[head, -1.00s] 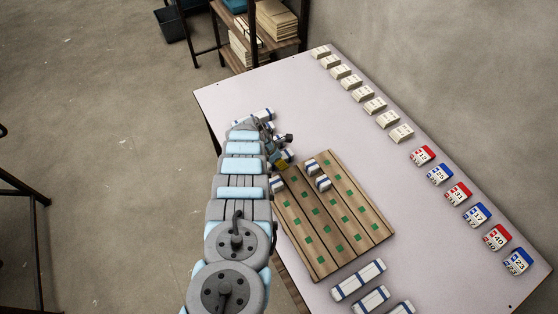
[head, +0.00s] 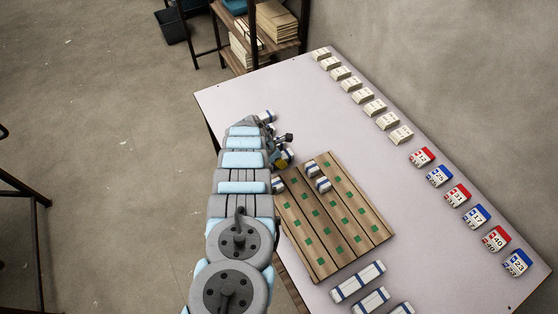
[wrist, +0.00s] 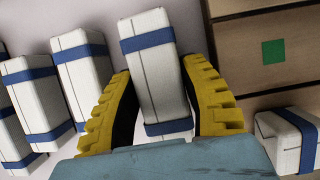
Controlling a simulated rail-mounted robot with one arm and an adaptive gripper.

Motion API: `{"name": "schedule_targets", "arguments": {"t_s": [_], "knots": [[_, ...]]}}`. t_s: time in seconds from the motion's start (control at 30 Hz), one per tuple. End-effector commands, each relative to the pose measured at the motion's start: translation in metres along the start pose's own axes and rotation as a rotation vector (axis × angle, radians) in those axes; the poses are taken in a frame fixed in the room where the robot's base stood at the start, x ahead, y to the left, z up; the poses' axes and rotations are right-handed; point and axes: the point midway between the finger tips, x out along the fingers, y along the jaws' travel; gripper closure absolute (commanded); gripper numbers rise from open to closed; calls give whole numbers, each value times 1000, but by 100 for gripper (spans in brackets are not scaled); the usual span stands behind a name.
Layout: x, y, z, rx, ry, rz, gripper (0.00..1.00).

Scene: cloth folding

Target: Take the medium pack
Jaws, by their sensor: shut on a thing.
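A white pack with blue bands (wrist: 158,95) stands between the yellow fingers of my gripper (wrist: 157,72) in the wrist view. My gripper is shut on it. Similar white packs with blue bands (wrist: 84,82) stand in a row to its left, apart from the fingers. Whether the held pack is the medium one cannot be told from its look alone. In the head view my gripper (head: 282,156) is at the table's left side, beside the wooden board's upper left corner, and my arm hides the held pack. One banded pack (head: 267,117) shows beyond my arm.
The wooden board (head: 346,218) with green squares carries a few small banded packs (head: 322,185). Longer banded packs (head: 358,282) lie at the table's near edge. Cream blocks (head: 375,105) and red and blue numbered blocks (head: 458,194) line the right edge. The table's upper middle is clear.

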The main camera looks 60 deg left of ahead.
Motion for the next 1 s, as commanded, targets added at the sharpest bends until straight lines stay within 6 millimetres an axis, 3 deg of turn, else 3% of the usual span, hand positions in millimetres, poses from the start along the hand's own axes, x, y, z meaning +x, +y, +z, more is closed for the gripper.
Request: {"name": "schedule_targets", "arguments": {"t_s": [0.13,0.83,1.0], "knots": [[-20,-1,9,-3,-2,-3,94],[-92,-18,-13,-4,-5,-3,94],[-108,-25,-30,-6,-5,-5,94]]}}
